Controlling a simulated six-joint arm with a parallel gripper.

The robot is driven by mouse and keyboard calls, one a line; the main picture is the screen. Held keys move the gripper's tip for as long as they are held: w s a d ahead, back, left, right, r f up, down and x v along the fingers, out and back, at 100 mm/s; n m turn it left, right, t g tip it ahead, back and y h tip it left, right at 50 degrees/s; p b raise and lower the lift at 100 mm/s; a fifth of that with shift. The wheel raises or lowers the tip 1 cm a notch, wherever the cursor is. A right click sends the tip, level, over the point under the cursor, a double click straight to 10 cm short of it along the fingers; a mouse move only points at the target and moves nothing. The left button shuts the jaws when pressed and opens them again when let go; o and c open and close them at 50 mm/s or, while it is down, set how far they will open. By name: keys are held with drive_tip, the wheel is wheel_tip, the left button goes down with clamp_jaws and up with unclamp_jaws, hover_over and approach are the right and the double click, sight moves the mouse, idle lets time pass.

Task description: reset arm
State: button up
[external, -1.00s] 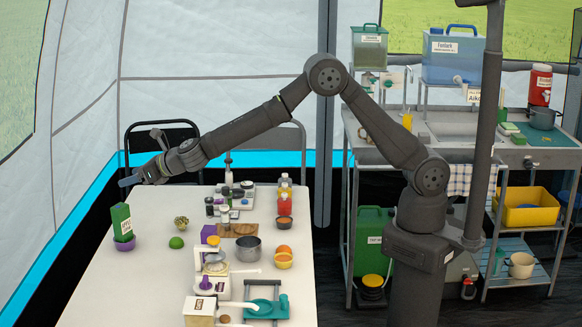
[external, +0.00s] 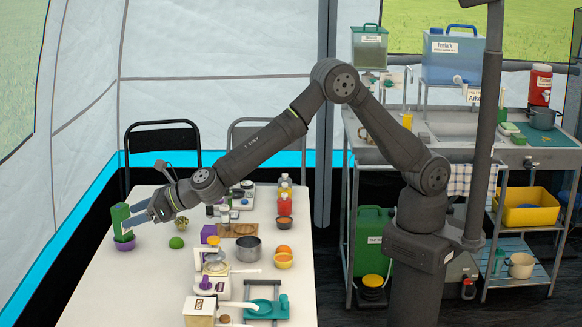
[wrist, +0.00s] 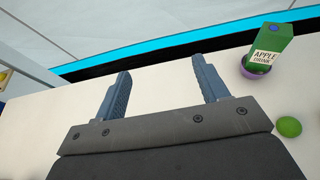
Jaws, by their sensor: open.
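My gripper (external: 134,212) is open and empty above the far left end of the white table. In the wrist view its two fingers (wrist: 160,90) stand wide apart with bare table and the table edge between them. A green apple drink carton (external: 119,220) stands in a purple bowl (external: 125,244) at the table's left edge. In the external view the fingers overlap the carton; in the wrist view the carton (wrist: 267,45) is to the right of the right finger, apart from it.
A lime (external: 177,242) lies near the bowl. Bottles (external: 285,203), a metal pot (external: 248,248), an orange (external: 284,250) and a teal board (external: 266,309) crowd the table's right half. Two chairs stand behind. The table's front left is clear.

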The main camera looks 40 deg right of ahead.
drive_tip(key=shift+s+a+f, duration=0.1)
drive_tip(key=shift+s+a, duration=0.2)
drive_tip(key=shift+s, duration=0.4)
drive_tip(key=shift+s+a+f, duration=0.1)
drive_tip(key=shift+s+a, duration=0.15)
drive_tip(key=shift+s, duration=0.4)
drive_tip(key=w+d+r+m+t+h, duration=0.1)
drive_tip(key=w+d, duration=0.3)
drive_tip(key=w, duration=0.5)
drive_tip(key=w+d+r+m+t+h, duration=0.1)
drive_tip(key=w+d, duration=0.4)
drive_tip(key=w, duration=0.4)
drive_tip(key=shift+d+r+m, duration=0.3)
